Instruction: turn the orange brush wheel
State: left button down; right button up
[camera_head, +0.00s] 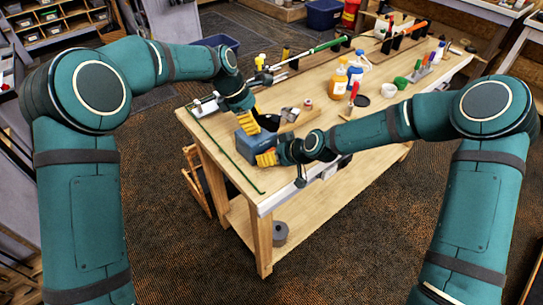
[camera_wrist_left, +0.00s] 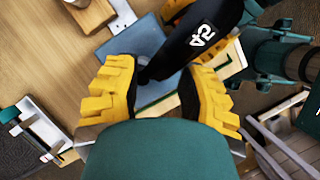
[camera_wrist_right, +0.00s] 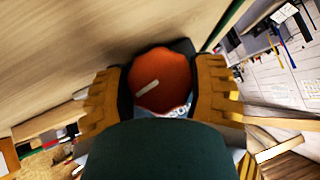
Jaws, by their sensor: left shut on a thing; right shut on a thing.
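The orange brush wheel (camera_wrist_right: 160,82) is a faceted round knob with a short white mark, seen in the right wrist view. My right gripper (camera_head: 266,158) has its yellow fingers closed on both sides of it, against the side of the blue-grey box (camera_head: 247,146). In the head view the wheel is hidden behind the fingers. My left gripper (camera_head: 248,121) is just above the box, its fingers shut on a black club head (camera_wrist_left: 212,36) marked 54. The head is over the box; how deep its lower end reaches is hidden.
The box stands near the front left of the wooden workbench (camera_head: 400,120). An orange bottle (camera_head: 340,82), a white cup (camera_head: 388,90) and a green cup (camera_head: 401,83) stand farther right. A green-gripped club (camera_head: 318,48) lies at the back. A dark green strip (camera_head: 225,150) runs along the left edge.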

jog(key=shift+d+f+m+y, duration=0.1)
jog(key=shift+m+y, duration=0.2)
jog(key=shift+y, duration=0.2)
jog(key=shift+w+g, duration=0.1)
jog(key=shift+g, duration=0.2)
jog(key=o, duration=1.2)
jog(key=v, duration=1.1)
jog(key=shift+d+r, duration=0.2)
jog(key=shift+d, duration=0.2)
